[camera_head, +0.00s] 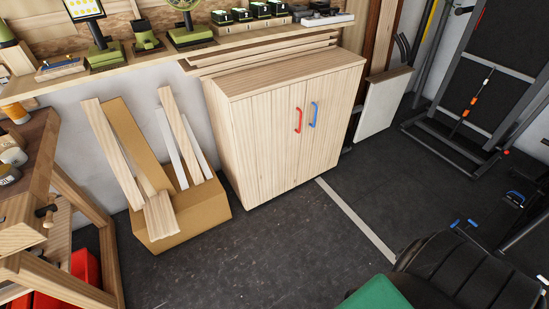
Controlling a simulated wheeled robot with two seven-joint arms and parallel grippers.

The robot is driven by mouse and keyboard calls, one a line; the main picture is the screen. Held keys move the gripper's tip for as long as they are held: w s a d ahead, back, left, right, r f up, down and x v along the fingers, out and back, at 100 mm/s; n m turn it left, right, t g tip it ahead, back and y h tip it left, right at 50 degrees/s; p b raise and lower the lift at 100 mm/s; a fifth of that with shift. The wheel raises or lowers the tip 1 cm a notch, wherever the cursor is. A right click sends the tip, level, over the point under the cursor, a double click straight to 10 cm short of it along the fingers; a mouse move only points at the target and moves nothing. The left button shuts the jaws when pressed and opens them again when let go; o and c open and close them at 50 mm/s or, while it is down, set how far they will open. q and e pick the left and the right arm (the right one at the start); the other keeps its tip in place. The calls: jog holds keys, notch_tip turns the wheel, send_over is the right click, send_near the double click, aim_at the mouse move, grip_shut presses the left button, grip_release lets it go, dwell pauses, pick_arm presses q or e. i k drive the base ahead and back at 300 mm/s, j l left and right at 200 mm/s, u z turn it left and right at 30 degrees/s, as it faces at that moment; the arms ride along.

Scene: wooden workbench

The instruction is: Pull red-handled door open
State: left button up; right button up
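A light wooden cabinet (225,97) stands against the wall in the middle of the head view. Its left door (265,140) carries a red handle (298,120). Its right door (335,105) carries a blue handle (314,114). Both doors look closed, and the two handles sit close together on either side of the seam. Neither my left gripper nor my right gripper is in view.
A cardboard box (190,213) with wooden planks stands left of the cabinet. A wooden workbench (40,165) is at the left edge. A black padded seat (455,270) is at lower right. The dark floor (270,250) before the cabinet is clear.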

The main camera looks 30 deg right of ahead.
aim_at(266, 125)
jog(key=i+l, duration=0.1)
jog(key=l, duration=0.35)
jog(key=i+l, duration=0.1)
jog(key=l, duration=0.85)
jog(key=i+l, duration=0.15)
jog(key=l, duration=0.35)
jog(key=u, duration=0.05)
